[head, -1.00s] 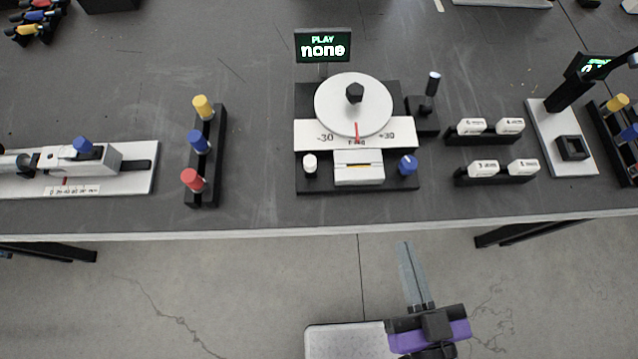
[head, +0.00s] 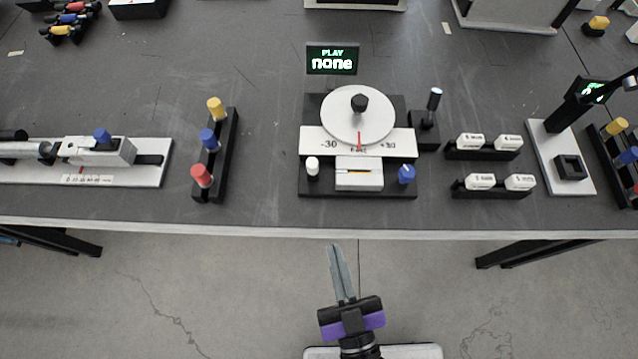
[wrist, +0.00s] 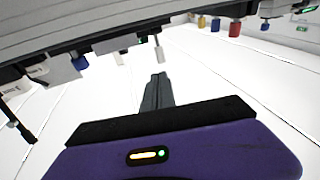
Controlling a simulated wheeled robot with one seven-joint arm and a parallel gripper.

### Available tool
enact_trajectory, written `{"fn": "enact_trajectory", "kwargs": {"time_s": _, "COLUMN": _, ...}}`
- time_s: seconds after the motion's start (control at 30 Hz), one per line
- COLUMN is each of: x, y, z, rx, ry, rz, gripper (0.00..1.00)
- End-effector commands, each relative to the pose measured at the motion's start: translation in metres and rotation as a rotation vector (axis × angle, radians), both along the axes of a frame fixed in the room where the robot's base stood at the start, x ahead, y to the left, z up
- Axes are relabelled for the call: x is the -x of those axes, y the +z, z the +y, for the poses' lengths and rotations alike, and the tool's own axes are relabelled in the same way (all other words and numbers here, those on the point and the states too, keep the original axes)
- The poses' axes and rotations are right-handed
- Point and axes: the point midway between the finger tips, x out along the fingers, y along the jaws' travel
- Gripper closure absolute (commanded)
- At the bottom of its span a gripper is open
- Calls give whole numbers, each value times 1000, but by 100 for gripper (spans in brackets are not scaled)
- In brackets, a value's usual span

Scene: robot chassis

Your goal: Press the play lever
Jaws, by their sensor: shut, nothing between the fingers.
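The lever (head: 434,101) is a black stick with a pale tip, standing upright from a black block to the right of the dial unit in the head view. A black sign (head: 332,60) behind the dial reads "PLAY none" in lit letters. My gripper (head: 336,248) is shut and empty, in front of the table's near edge, to the left of and well short of the lever. Its closed fingers (wrist: 159,78) also show in the wrist view. A dark stick at the left of the wrist view may be the lever; I cannot tell surely.
The dial (head: 350,122) with a black knob stands at the table's middle, with a white knob (head: 312,167) and a blue knob (head: 406,174) in front. Red, blue and yellow pegs (head: 208,139) stand left. White labelled blocks (head: 481,181) sit right of the lever.

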Motion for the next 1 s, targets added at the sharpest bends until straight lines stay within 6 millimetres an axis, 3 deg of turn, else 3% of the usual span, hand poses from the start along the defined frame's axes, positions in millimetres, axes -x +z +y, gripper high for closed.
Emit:
{"fn": "enact_trajectory", "kwargs": {"time_s": 0.23, "x": -17, "y": 5, "z": 4, "rx": -2, "ry": -1, "rz": -2, "gripper": 100}}
{"fn": "enact_trajectory", "kwargs": {"time_s": 0.7, "x": -103, "y": 21, "z": 24, "rx": -2, "ry": -1, "rz": -2, "gripper": 100}}
{"fn": "enact_trajectory", "kwargs": {"time_s": 1.0, "x": -132, "y": 24, "z": 31, "rx": -2, "ry": 0, "rz": 0, "gripper": 100}}
